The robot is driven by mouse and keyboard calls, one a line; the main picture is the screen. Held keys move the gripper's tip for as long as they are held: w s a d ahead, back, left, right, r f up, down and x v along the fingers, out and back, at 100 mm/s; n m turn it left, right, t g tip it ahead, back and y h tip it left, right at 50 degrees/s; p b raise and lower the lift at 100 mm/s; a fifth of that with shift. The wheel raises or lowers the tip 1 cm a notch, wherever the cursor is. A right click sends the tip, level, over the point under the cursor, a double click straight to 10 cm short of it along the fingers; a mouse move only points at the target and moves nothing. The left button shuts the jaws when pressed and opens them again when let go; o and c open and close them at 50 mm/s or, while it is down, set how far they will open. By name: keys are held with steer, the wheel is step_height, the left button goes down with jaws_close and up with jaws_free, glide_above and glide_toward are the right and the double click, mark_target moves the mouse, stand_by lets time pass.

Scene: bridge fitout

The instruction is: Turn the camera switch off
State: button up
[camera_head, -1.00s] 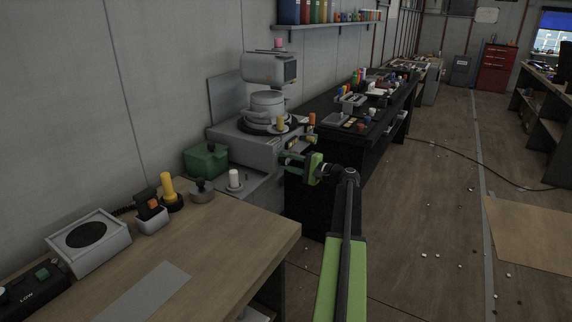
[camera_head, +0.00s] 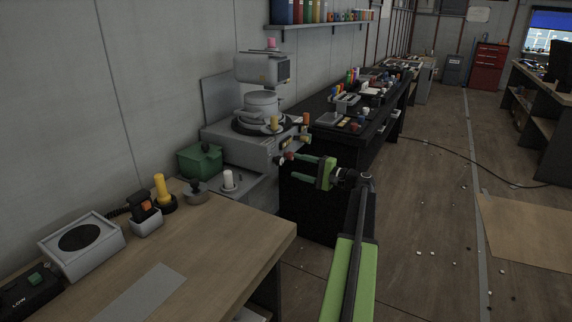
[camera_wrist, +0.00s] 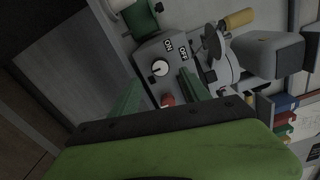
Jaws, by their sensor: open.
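In the wrist view a grey control panel (camera_wrist: 150,52) carries ON and OFF labels, a round white dial (camera_wrist: 160,69) and a red knob (camera_wrist: 167,99). I cannot tell clearly which label the dial points to. In the head view this panel is on the front of the grey machine (camera_head: 235,145), small and partly hidden by my gripper (camera_head: 285,168). My gripper is open and empty. In the wrist view its two green fingers (camera_wrist: 160,80) point at the panel, one on each side of the dial and red knob. Contact cannot be seen.
A black bench (camera_head: 335,150) with many small items is behind my gripper. The floor (camera_head: 430,220) to the right is mostly clear.

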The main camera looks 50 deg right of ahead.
steer(key=v, duration=1)
steer(key=shift+s, duration=0.15)
